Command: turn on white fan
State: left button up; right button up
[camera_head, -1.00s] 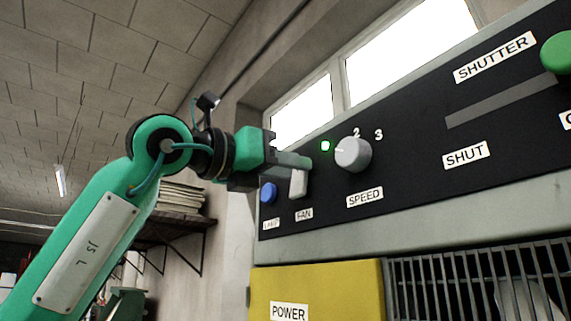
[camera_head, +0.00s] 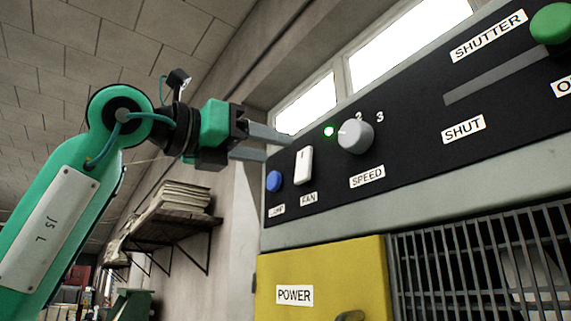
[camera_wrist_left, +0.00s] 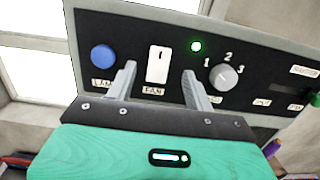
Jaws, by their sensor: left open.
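The white FAN switch (camera_head: 304,165) is an upright rocker on the black control panel, between a blue button and the SPEED knob. It also shows in the left wrist view (camera_wrist_left: 158,64). A small green light (camera_head: 328,131) above and right of it is lit; it also shows in the wrist view (camera_wrist_left: 196,46). My left gripper (camera_head: 278,145) is open and empty, left of the switch in the head view and apart from it. In the wrist view its two fingers (camera_wrist_left: 159,72) stand on either side of the switch. My right gripper is not in view.
The grey SPEED knob (camera_head: 355,136) sits right of the switch, and the blue button (camera_head: 274,181) left of it. A SHUTTER slider with a green knob (camera_head: 551,24) is at far right. Below are a yellow POWER door (camera_head: 350,285) and a grille (camera_head: 480,265).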

pick_arm(q)
jog(key=r+b+v, duration=0.1)
jog(key=b+v, duration=0.2)
jog(key=v, duration=0.5)
jog(key=shift+f, duration=0.5)
